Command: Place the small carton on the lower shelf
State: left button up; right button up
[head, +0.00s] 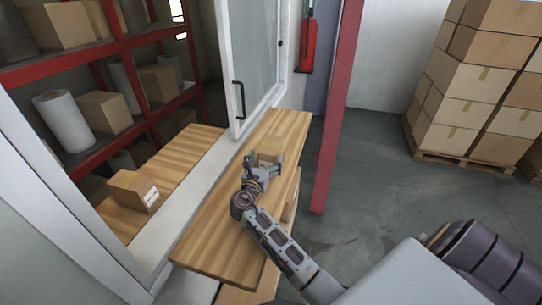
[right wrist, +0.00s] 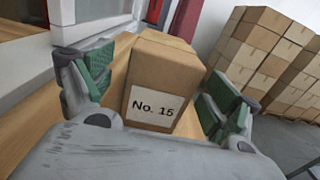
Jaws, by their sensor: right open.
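A small brown carton (head: 268,156) sits on the wooden counter (head: 215,240) in front of the window. My right gripper (head: 263,167) is open at the near side of the carton. In the wrist view its green-padded fingers stand to the left and right of the carton, with a visible gap at the right. A lower wooden board (head: 241,295) shows partly beneath the counter; most of it is hidden. My left gripper is out of view.
Another labelled carton (head: 134,190) sits on the wooden ledge inside the window. A sliding glass pane (head: 250,70) stands beside the counter. A red post (head: 335,110) rises to the right. Stacked cartons (head: 480,85) stand on a pallet; the floor between is clear.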

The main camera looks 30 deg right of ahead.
jog(key=shift+p+x, duration=0.5)
jog(key=shift+x, duration=0.5)
jog(key=shift+p+x, duration=0.4)
jog(key=shift+x, duration=1.2)
jog(key=shift+r, duration=0.1)
jog(key=c, duration=1.4)
jog(key=shift+r+b, duration=0.5)
jog(key=shift+r, duration=4.5)
